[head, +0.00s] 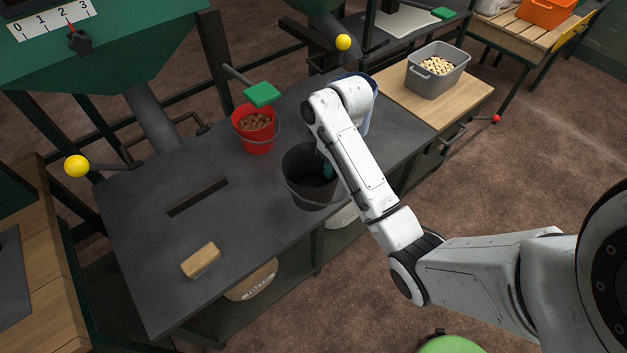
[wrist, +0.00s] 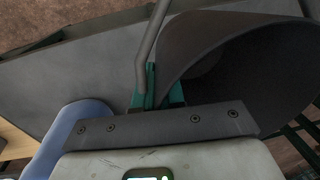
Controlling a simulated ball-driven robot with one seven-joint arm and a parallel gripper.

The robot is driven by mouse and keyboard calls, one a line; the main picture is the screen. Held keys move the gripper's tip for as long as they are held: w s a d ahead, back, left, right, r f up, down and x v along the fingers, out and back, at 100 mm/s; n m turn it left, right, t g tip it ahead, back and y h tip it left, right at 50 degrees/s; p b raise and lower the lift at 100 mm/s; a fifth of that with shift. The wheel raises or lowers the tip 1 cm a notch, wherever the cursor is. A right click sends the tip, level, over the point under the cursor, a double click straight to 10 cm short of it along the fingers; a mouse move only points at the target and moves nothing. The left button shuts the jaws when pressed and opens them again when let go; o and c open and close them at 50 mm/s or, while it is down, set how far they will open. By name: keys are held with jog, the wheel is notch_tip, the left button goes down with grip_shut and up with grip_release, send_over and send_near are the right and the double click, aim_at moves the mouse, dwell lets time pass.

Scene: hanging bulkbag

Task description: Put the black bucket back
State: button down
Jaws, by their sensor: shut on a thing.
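The black bucket (head: 309,175) is upright and empty-looking at the front edge of the dark table (head: 150,200), left of my arm. In the wrist view its wide opening and dark inside (wrist: 255,65) fill the right side. My gripper (wrist: 157,85), with teal fingertips, is shut on the bucket at its rim, where a grey handle bar (wrist: 151,45) meets the fingers. In the head view my forearm mostly hides the gripper (head: 327,170). I cannot tell whether the bucket's base touches the table.
A red bucket (head: 256,131) with brown contents stands behind it, left. A blue container (wrist: 78,125) is close beside my gripper. A dark bar (head: 197,196) and a wooden block (head: 201,260) lie left. A grey bin (head: 437,75) stands at back right. The table's middle left has free room.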

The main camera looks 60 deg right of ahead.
aim_at(319, 165)
jog(key=w+f+b, duration=0.1)
jog(key=w, duration=0.1)
jog(key=w+d+f, duration=0.1)
jog(key=f, duration=0.1)
jog(key=w+d+f+b, duration=0.1)
jog(key=w+f, duration=0.1)
jog(key=shift+w+d+f+b, duration=0.1)
jog(key=shift+w+f+b, duration=0.15)
jog(key=shift+w+b, duration=0.1)
jog(key=shift+w+d+f, duration=0.25)
jog(key=shift+w+f, duration=0.3)
jog(key=shift+f, duration=0.2)
jog(key=shift+f+b, duration=0.3)
jog(key=shift+f, duration=1.2)
jog(key=shift+f, duration=0.1)
jog(key=c, duration=1.2)
grip_release()
jog(key=shift+c, duration=0.2)
notch_tip(319, 165, up, 12)
jog(key=d+p, duration=0.1)
jog(key=p, duration=0.1)
jog(key=shift+s, duration=0.3)
jog(key=shift+d, duration=0.1)
